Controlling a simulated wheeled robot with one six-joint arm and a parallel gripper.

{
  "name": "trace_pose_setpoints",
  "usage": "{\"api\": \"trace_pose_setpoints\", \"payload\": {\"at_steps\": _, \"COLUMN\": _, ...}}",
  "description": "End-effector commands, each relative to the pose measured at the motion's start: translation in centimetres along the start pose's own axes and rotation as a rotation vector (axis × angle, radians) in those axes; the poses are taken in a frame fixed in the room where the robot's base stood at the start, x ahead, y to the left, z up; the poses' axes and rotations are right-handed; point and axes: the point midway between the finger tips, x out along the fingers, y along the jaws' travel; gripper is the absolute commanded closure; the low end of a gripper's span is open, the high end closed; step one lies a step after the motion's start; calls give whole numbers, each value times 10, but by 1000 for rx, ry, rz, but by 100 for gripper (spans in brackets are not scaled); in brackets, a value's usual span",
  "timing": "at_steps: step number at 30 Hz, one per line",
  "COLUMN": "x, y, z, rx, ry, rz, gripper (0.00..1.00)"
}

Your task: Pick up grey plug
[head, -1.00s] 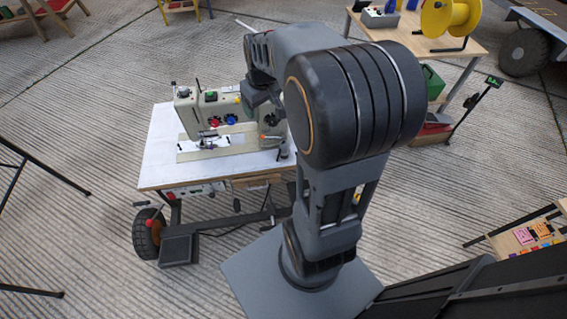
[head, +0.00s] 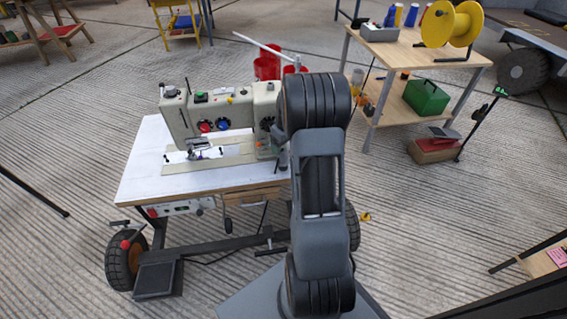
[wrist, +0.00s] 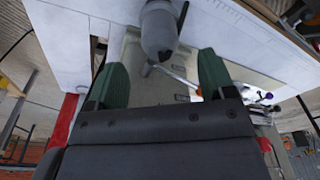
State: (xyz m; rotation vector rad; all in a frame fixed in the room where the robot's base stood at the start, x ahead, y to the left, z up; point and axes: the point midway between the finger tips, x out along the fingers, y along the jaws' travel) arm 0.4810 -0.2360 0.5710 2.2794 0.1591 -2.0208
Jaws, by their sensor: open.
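The grey plug (wrist: 158,32) shows in the wrist view as a rounded grey body with a narrower tip, at the top centre. It lies ahead of my gripper (wrist: 160,72), roughly in line with the gap between its two green fingers. The fingers are apart and nothing is between them. In the head view a small grey piece, which looks like the plug (head: 283,157), stands at the right end of the white sewing table (head: 140,172), partly beside my arm. My gripper is hidden behind my arm in the head view.
A beige sewing machine (head: 235,112) stands on the table close to the plug. Red buckets (head: 267,66) are behind it. A wooden shelf table (head: 415,52) with a yellow reel (head: 452,22) and a green box (head: 426,97) is at the right.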

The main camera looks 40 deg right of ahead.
Motion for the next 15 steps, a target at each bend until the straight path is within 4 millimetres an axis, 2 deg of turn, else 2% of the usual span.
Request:
{"api": "trace_pose_setpoints", "payload": {"at_steps": 3, "x": 12, "y": 0, "z": 0, "rx": 0, "ry": 1, "rz": 0, "gripper": 24}}
{"api": "trace_pose_setpoints", "payload": {"at_steps": 11, "x": 22, "y": 0, "z": 0, "rx": 0, "ry": 0, "rz": 0, "gripper": 24}}
{"api": "trace_pose_setpoints", "payload": {"at_steps": 15, "x": 39, "y": 0, "z": 1, "rx": 0, "ry": 0, "rz": 0, "gripper": 24}}
